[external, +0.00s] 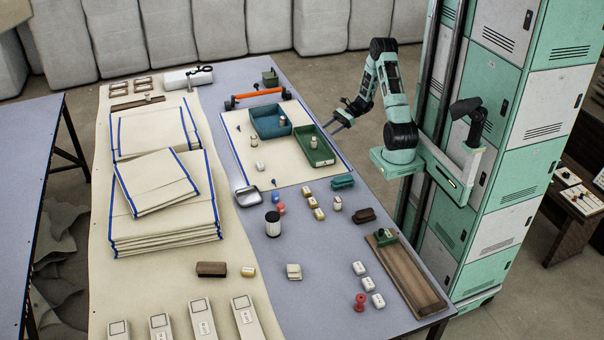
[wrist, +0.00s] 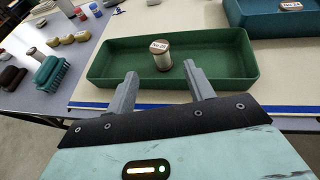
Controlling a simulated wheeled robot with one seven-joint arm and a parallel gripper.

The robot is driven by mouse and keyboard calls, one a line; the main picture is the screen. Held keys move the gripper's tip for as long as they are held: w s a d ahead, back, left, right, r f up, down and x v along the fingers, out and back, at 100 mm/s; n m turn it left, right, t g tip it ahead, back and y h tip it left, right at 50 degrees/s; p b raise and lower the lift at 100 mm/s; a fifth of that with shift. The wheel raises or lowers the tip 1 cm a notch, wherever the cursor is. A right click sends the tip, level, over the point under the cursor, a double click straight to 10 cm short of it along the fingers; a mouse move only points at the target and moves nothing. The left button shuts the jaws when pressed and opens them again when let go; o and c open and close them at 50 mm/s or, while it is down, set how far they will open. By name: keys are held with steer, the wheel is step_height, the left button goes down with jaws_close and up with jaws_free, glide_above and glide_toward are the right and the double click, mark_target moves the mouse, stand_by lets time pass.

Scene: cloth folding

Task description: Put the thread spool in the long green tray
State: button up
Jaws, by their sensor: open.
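The long green tray (external: 304,157) lies on the cream cloth at the right side of the table, and it also shows in the wrist view (wrist: 110,65). A thread spool (wrist: 160,55) with a labelled top stands upright inside the green tray; it shows small in the external view (external: 313,143). My gripper (wrist: 160,82) is open and empty, its two fingers apart at the near edge of the tray with the spool beyond them. In the external view my gripper (external: 340,121) is just right of the tray.
A blue tray (external: 271,123) with another spool stands behind the green tray. An orange-handled bar (external: 258,94) lies at the back. A teal brush (external: 342,181), several small blocks and spools stand in front. Folded cream cloths (external: 163,190) fill the left side.

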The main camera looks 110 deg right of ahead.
steer(key=w+a+r+n+g+y, duration=0.2)
steer(key=w+a+n+g, duration=0.3)
steer(key=a, duration=0.4)
steer(key=w+a+r+n+g+y, duration=0.1)
steer(key=w+a+n+g+y, duration=0.2)
steer(key=a+n, duration=0.45)
steer(key=w+a+r+n+g+y, duration=0.15)
steer(key=w+a+n+g, duration=0.3)
steer(key=a, duration=0.55)
steer(key=s+a+r+n+h, duration=0.1)
steer(key=s+a+n+h, duration=0.1)
steer(key=a+n, duration=0.6)
steer(key=s+a+r+n+h, duration=0.1)
steer(key=s+a+n+h, duration=0.2)
steer(key=s+a+n, duration=0.2)
steer(key=s+a+r+n+h, duration=0.2)
steer(key=s+a+n+h, duration=0.1)
steer(key=a+n, duration=0.8)
steer(key=s+a+g, duration=0.1)
steer(key=a, duration=0.1)
steer(key=shift+a+n, duration=0.3)
steer(key=shift+a, duration=0.05)
steer(key=shift+h, duration=0.25)
